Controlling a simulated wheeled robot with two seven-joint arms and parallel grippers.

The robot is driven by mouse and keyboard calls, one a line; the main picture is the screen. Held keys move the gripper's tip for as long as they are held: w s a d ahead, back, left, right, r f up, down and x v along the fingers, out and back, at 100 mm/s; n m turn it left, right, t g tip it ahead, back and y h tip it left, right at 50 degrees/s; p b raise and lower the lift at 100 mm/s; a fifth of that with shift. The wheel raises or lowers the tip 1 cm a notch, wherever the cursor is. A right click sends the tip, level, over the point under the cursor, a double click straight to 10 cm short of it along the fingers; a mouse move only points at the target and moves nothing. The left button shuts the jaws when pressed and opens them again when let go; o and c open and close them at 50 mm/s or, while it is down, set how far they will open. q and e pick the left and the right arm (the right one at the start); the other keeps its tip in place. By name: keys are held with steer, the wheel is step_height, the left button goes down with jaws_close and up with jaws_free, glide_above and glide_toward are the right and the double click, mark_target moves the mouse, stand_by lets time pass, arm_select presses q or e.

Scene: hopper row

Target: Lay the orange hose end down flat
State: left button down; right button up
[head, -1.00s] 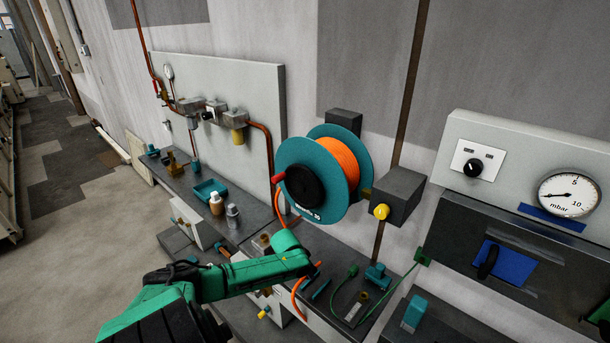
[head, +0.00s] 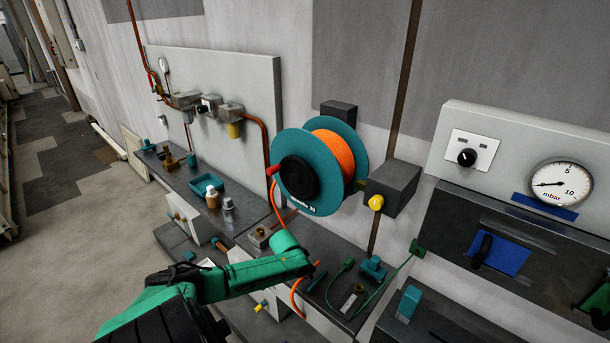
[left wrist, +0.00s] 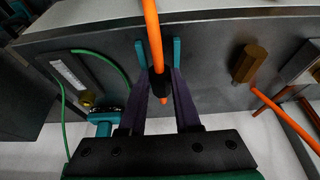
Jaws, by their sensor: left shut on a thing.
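The orange hose end (left wrist: 152,40) runs between the fingers of my left gripper (left wrist: 159,52) in the left wrist view. A black collar (left wrist: 160,85) sits on it between the purple fingers. My left gripper is shut on the hose end, above the front part of the dark bench. In the head view the orange hose (head: 297,300) curves down by the bench edge near my left gripper (head: 312,272); my arm hides part of it. The teal reel (head: 290,140) with orange hose wound on it (head: 335,152) hangs on the wall above. My right gripper is not in view.
The dark bench (head: 335,250) holds a green cable (head: 385,285) and a teal valve-like fitting (head: 373,268). Bottles (head: 228,212) and a teal tray (head: 207,188) stand further left. A grey box with a yellow knob (head: 376,202) juts out beside the reel.

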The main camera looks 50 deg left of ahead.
arm_select(q)
steer(key=shift+f+b, duration=0.9)
steer(key=shift+f, duration=0.5)
steer(key=c, duration=0.5)
jaws_free()
steer(key=shift+c, duration=0.2)
steer(key=p+v, duration=0.3)
steer(key=p, duration=0.1)
steer(key=shift+r+p, duration=0.15)
steer(key=shift+p, duration=0.2)
steer(key=v, duration=1.4)
steer(key=shift+s+r, duration=0.15)
steer(key=shift+r, duration=0.05)
